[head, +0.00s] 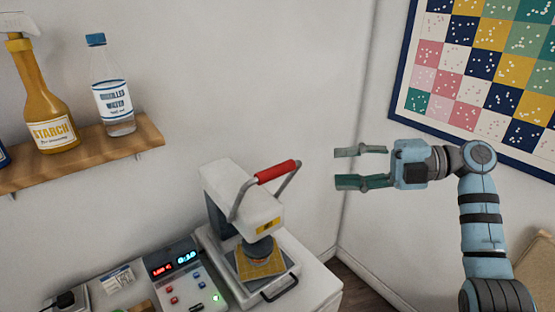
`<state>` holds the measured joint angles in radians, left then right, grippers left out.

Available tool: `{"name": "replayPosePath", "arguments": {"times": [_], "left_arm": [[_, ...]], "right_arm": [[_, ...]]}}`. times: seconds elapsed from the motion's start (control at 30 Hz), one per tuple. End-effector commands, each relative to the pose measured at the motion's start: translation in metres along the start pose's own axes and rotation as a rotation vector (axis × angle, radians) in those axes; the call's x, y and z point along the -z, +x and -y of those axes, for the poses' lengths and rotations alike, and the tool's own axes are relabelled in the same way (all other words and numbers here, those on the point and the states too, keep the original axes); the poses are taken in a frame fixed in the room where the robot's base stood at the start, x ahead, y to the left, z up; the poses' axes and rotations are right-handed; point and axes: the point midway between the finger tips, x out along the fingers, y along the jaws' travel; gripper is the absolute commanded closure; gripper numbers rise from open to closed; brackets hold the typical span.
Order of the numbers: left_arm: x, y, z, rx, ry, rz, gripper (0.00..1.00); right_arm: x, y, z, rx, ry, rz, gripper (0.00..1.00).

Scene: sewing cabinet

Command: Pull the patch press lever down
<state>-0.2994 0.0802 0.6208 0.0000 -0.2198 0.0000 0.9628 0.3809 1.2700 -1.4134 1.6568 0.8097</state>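The patch press (246,215) is a white machine standing on the cabinet top at the lower middle. Its lever (277,172) has a red grip on a grey bent handle, raised above the press head. A yellow patch (262,264) lies under the round press head. My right gripper (340,167) is open and empty, with its fingers pointing left. In the picture it is to the right of the red grip, apart from it. My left gripper is not in view.
A control box (180,275) with lit displays and buttons stands left of the press. A wooden shelf (140,137) above holds a starch spray bottle (45,100) and a water bottle (111,90). A patchwork quilt (490,60) hangs on the right wall.

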Motion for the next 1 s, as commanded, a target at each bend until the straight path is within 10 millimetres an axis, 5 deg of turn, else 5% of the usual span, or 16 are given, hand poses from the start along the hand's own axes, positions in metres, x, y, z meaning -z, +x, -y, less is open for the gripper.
{"name": "replayPosePath", "arguments": {"times": [0.5, 0.9, 1.0], "left_arm": [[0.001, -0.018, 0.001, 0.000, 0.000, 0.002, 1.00], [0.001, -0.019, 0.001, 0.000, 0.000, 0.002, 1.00], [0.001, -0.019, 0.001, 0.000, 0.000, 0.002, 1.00]], "right_arm": [[0.001, 0.122, 0.001, -0.007, 0.004, -0.005, 0.60], [0.000, 0.138, 0.002, -0.007, 0.003, -0.002, 0.60], [0.000, 0.138, 0.002, -0.007, 0.003, -0.003, 0.75]]}}
